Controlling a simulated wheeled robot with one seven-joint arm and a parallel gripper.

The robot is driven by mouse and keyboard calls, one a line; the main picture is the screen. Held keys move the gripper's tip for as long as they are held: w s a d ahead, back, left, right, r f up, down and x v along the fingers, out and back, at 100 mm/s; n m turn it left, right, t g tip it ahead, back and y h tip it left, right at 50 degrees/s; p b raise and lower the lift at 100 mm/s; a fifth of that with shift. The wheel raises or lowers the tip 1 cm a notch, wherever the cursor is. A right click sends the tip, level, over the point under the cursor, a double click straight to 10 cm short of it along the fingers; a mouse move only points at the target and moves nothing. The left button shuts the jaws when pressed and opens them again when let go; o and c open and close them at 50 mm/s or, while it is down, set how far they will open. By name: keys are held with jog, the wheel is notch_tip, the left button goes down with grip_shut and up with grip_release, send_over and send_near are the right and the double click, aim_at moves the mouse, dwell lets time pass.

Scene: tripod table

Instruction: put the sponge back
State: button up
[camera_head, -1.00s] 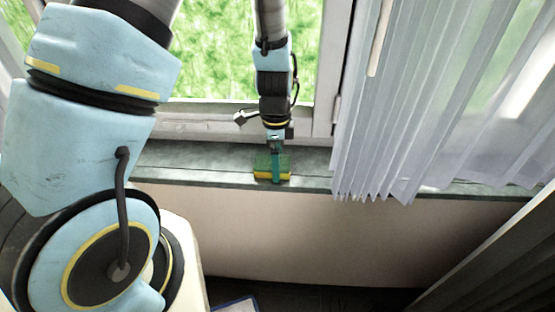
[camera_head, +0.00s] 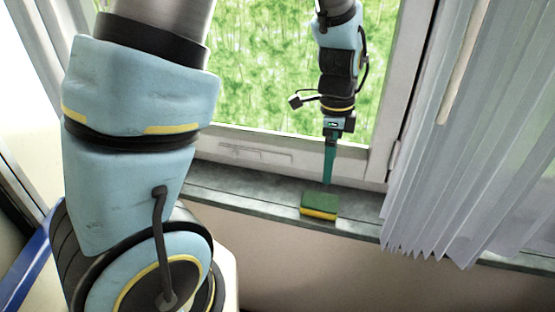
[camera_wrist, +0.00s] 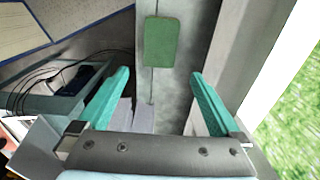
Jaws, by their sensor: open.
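The sponge (camera_head: 320,206), green on top and yellow below, lies flat on the grey window sill (camera_head: 255,193). In the wrist view its green face (camera_wrist: 161,42) is beyond my fingertips, with a clear gap. My gripper (camera_head: 329,180) is above and just behind the sponge in the head view, its teal fingers pointing down. The wrist view shows my gripper (camera_wrist: 160,78) open, with its two teal fingers wide apart and nothing between them.
A white window frame (camera_head: 260,150) stands behind the sill. A pale pleated curtain (camera_head: 435,190) hangs to the right of the sponge. In the wrist view, dark cables (camera_wrist: 50,75) and a blue-edged board (camera_wrist: 65,20) are at the left.

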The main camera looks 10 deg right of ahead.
jog(key=a+r+n, duration=0.1)
jog(key=a+n, duration=1)
jog(key=a, duration=0.2)
jog(key=w+a+r+n+t, duration=0.1)
jog(key=a+r+n, duration=0.1)
jog(key=a+n, duration=0.9)
jog(key=shift+w+a+t, duration=0.3)
jog(key=shift+a, duration=0.8)
